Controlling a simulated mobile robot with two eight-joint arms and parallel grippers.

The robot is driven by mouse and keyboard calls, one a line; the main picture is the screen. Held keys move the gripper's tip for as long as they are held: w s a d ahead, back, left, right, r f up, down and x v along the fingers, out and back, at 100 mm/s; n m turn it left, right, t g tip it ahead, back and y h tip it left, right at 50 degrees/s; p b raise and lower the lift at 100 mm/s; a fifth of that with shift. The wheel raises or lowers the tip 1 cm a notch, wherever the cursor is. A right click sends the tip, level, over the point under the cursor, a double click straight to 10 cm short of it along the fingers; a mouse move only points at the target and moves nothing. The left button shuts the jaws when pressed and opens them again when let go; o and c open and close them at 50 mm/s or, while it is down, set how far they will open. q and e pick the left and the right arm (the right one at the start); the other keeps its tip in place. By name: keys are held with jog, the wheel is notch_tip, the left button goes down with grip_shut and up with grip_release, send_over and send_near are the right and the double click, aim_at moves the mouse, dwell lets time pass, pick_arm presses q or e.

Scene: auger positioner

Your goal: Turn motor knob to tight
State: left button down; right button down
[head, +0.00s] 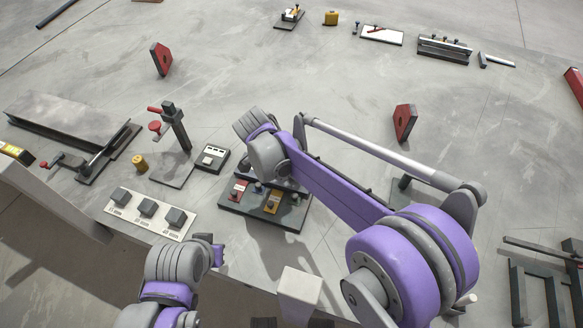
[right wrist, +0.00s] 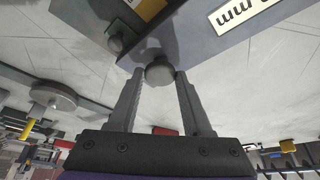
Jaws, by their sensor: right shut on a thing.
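A grey round knob (right wrist: 159,72) sits at the edge of a blue-grey panel (right wrist: 205,45) in the right wrist view. My right gripper (right wrist: 160,78) is shut on this knob, with one finger on each side. In the head view my right arm reaches over a dark control board (head: 237,208) with a red block and a yellow block; the arm hides the right gripper and the held knob there. I cannot read the knob's setting. My left gripper (head: 217,252) is at the table's front edge, away from the board; its fingers are too unclear to judge.
A white plate with several grey blocks (head: 147,209) lies left of the board. A grey box (head: 213,157) and a stand with red handles (head: 175,128) are behind it. Red upright plates (head: 404,122) (head: 161,59) stand farther back. The middle of the table is mostly clear.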

dwell(0.3)
jog(key=shift+c, duration=1.8)
grip_release()
jog(key=v, duration=1.1)
jog(key=shift+p, duration=0.35)
